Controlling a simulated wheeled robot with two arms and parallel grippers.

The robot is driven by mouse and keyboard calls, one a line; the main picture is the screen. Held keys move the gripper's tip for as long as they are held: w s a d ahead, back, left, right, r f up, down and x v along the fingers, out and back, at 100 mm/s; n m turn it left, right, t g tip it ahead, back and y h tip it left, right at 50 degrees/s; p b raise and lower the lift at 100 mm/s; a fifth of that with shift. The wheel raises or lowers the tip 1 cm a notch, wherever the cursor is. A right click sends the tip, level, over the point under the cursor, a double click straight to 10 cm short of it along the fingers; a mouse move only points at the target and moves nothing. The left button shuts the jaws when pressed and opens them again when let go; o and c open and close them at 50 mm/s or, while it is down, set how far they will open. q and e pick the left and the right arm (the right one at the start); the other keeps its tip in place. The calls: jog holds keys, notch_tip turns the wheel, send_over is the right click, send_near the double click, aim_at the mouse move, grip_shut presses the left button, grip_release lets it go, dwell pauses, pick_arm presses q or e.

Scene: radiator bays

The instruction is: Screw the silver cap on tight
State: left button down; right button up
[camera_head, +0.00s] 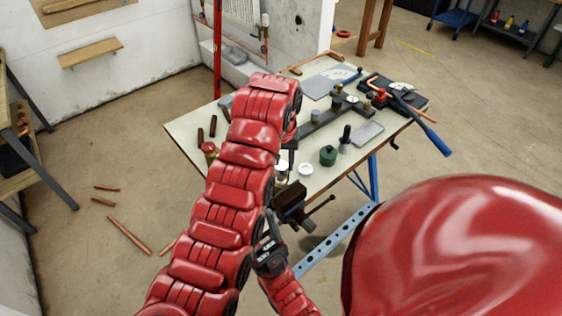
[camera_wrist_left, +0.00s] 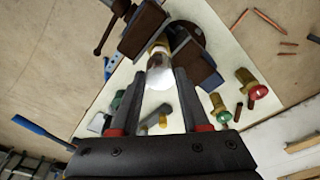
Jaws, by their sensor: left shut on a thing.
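The silver cap (camera_wrist_left: 159,76) shows in the left wrist view between the fingertips of my left gripper (camera_wrist_left: 163,84), which is shut on it. Behind the cap, in line with it, is a brass piece (camera_wrist_left: 159,47) between the dark jaws of a bench vise (camera_wrist_left: 142,30). I cannot tell how far the cap sits on the brass. In the head view the vise (camera_head: 290,197) is at the table's near edge, and my red left arm hides most of the left gripper. My right gripper (camera_head: 270,256) is a dark shape low in the middle; its fingers are unclear.
The workbench (camera_head: 188,131) carries a green container (camera_head: 328,155), a red-topped brass valve (camera_head: 209,149), a grey plate (camera_head: 368,132) and a blue-handled tool (camera_head: 428,130) jutting past the right edge. Copper pipes (camera_head: 128,235) lie on the floor at left.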

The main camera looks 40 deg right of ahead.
pick_arm(q)
jog(key=shift+f+b, duration=0.8)
jog(key=shift+f, duration=0.35)
dwell(0.4)
jog(key=shift+c, duration=1.6)
grip_release()
notch_tip(320, 180, up, 17)
jog(key=s+a+p, duration=0.1)
jog(key=s+p, duration=0.1)
jog(key=shift+a+r, duration=0.15)
jog(key=shift+a, duration=0.2)
